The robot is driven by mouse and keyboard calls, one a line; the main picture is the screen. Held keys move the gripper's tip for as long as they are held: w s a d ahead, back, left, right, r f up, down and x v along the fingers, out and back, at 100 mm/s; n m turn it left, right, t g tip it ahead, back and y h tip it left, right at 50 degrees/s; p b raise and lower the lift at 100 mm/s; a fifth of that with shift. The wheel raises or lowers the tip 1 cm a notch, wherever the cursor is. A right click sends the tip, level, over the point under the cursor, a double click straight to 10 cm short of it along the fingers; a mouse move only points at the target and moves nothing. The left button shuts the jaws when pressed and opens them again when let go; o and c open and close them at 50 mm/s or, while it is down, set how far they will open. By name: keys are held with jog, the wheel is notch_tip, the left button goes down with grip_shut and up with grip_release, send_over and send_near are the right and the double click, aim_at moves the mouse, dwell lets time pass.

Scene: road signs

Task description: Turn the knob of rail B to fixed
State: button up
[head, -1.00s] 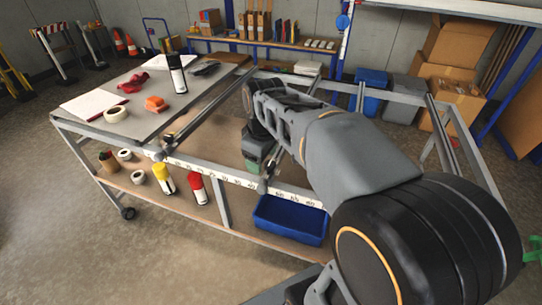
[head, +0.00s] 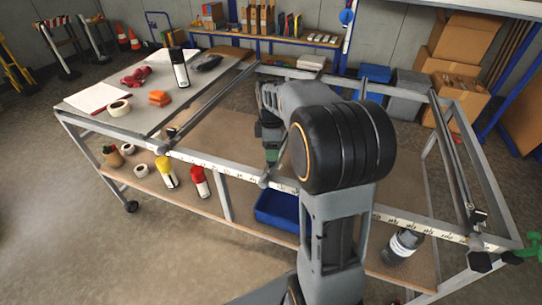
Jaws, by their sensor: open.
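Several rails lie across the grey table frame, and I cannot read which is rail B. The left rail (head: 208,103) has a dark knob (head: 167,144) at its front end. The middle rail (head: 279,160) ends at a small grey knob (head: 264,181) at the ruler strip. The right rail (head: 452,165) has a dark fitting (head: 478,216) at its front end, with a dark knob (head: 479,261) below it. My gripper (head: 270,150) is beside the middle rail, behind its front knob and apart from it. My arm hides part of it; its fingertips are hard to make out.
A white ruler strip (head: 215,166) runs along the front beam. A blue bin (head: 278,209), a yellow-capped bottle (head: 166,172) and a red-capped bottle (head: 200,181) stand on the lower shelf. A grey jar (head: 402,246) is at right. A green handle (head: 525,249) sits at the right corner.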

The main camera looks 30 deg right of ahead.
jog(key=shift+f, duration=1.9)
jog(key=shift+c, duration=0.4)
jog(key=c, duration=0.9)
jog(key=shift+o, duration=0.2)
